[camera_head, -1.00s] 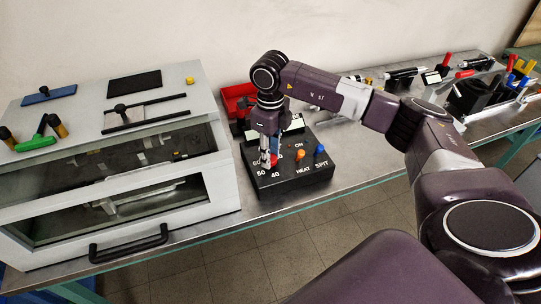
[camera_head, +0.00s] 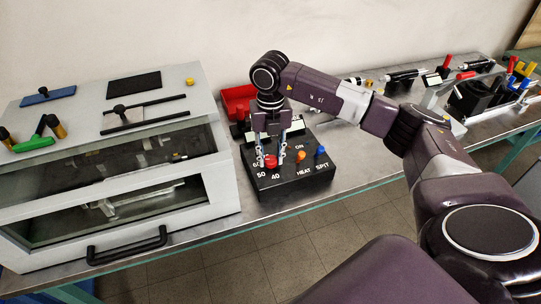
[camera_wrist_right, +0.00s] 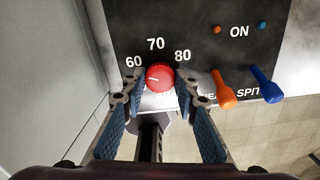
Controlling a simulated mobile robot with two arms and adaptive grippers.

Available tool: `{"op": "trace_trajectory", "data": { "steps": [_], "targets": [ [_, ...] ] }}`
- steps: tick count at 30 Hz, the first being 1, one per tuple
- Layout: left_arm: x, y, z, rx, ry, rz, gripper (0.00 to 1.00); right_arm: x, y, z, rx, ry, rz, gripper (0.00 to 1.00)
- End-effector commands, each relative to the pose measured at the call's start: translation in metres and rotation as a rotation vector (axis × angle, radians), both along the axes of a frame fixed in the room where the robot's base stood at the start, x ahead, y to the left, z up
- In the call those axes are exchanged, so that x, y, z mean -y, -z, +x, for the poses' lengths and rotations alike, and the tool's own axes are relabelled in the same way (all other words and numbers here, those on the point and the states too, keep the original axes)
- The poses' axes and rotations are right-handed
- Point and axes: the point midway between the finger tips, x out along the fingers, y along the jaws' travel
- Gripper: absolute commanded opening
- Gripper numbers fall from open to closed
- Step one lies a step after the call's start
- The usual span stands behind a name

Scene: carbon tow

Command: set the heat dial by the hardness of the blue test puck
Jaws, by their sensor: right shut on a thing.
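The red dial (camera_head: 270,161) sits on the front left of the black control box (camera_head: 300,182). My right gripper (camera_head: 271,160) is over it, pointing down, one finger on each side. In the right wrist view the dial (camera_wrist_right: 159,77) is between the fingertips, and my right gripper (camera_wrist_right: 159,80) is shut on it. Numbers 60, 70 and 80 show around the dial there; 40 and 50 show in the head view. A pale mark on the dial lies toward its left side. I see no blue test puck. My left gripper is out of view.
An orange lever (camera_wrist_right: 223,89) and a blue lever (camera_wrist_right: 265,81) stand beside the dial, marked HEAT and SPIT. A grey cabinet with a window (camera_head: 215,150) stands close on the left. A red bin (camera_head: 238,100) is behind the box. Tools fill the bench's right end.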

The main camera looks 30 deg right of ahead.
Motion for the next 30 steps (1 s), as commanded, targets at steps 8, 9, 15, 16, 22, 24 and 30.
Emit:
{"op": "trace_trajectory", "data": {
  "steps": [8, 9, 15, 16, 22, 24, 30],
  "targets": [
    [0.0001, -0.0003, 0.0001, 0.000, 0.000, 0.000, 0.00, 0.0013, -0.0032, 0.0026, 0.009, 0.118, -0.001, 0.03],
    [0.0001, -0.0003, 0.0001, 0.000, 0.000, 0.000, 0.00, 0.0013, -0.0032, 0.0026, 0.009, 0.127, -0.001, 0.03],
    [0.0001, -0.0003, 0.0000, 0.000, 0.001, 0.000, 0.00, 0.0013, -0.0033, 0.0028, 0.009, 0.151, -0.001, 0.03],
    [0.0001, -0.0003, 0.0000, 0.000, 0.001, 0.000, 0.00, 0.0013, -0.0033, 0.0028, 0.009, 0.152, -0.001, 0.03],
    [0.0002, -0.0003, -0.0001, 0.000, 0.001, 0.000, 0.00, 0.0014, -0.0035, 0.0029, 0.011, 0.153, -0.001, 0.03],
    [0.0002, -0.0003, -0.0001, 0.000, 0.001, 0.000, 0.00, 0.0014, -0.0035, 0.0030, 0.011, 0.153, -0.001, 0.03],
    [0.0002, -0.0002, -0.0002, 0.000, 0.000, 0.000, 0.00, 0.0009, -0.0028, 0.0023, 0.008, 0.151, 0.000, 0.43]
  ]
}}
